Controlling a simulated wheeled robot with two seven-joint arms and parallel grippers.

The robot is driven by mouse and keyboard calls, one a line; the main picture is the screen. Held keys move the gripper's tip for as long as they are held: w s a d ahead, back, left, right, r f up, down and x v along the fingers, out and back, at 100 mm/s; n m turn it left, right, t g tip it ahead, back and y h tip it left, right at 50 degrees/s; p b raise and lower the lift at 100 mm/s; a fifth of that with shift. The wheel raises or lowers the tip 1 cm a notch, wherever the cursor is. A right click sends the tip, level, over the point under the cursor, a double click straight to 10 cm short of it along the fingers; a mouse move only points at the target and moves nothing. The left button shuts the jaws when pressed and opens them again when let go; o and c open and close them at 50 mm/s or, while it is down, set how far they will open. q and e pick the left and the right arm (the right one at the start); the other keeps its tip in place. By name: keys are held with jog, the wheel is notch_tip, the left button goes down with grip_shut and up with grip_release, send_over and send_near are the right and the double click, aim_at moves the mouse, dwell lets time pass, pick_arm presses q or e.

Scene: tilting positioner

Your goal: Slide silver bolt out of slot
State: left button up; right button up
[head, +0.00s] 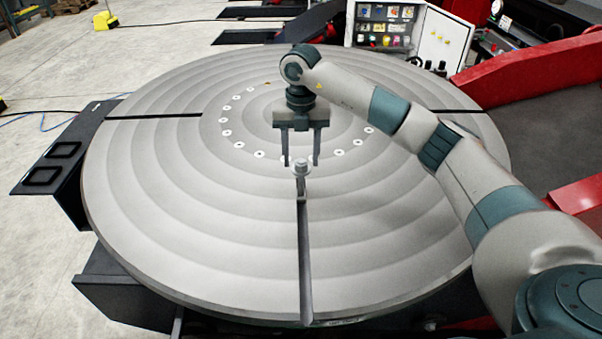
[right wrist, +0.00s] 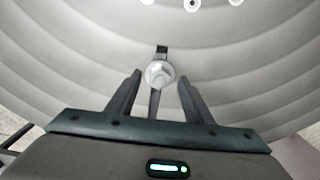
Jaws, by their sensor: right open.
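The silver bolt (head: 301,177) stands upright at the inner end of the dark radial slot (head: 304,260) in the round grey positioner table (head: 190,230). My right gripper (head: 301,163) is open above the table, with its fingers pointing down, just behind the bolt in the head view. In the right wrist view the bolt's round head (right wrist: 160,74) shows between and a little beyond the spread fingertips (right wrist: 160,77). I cannot tell whether a finger touches it. The slot runs from the bolt to the table's near edge. My left gripper is not in view.
A ring of small pale bolt holes (head: 259,154) surrounds the table's centre. Further slots run left (head: 150,117) and right (head: 455,111). A control cabinet (head: 385,28) stands behind, and a red frame (head: 515,62) is at the right. The table top around the bolt is clear.

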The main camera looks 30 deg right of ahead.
aim_at(301, 175)
notch_tip(301, 175, down, 6)
jog(key=shift+f+p, duration=0.1)
jog(key=shift+p, duration=0.7)
jog(key=shift+f, duration=0.6)
jog(key=c, duration=1.2)
jog(key=shift+r, duration=0.2)
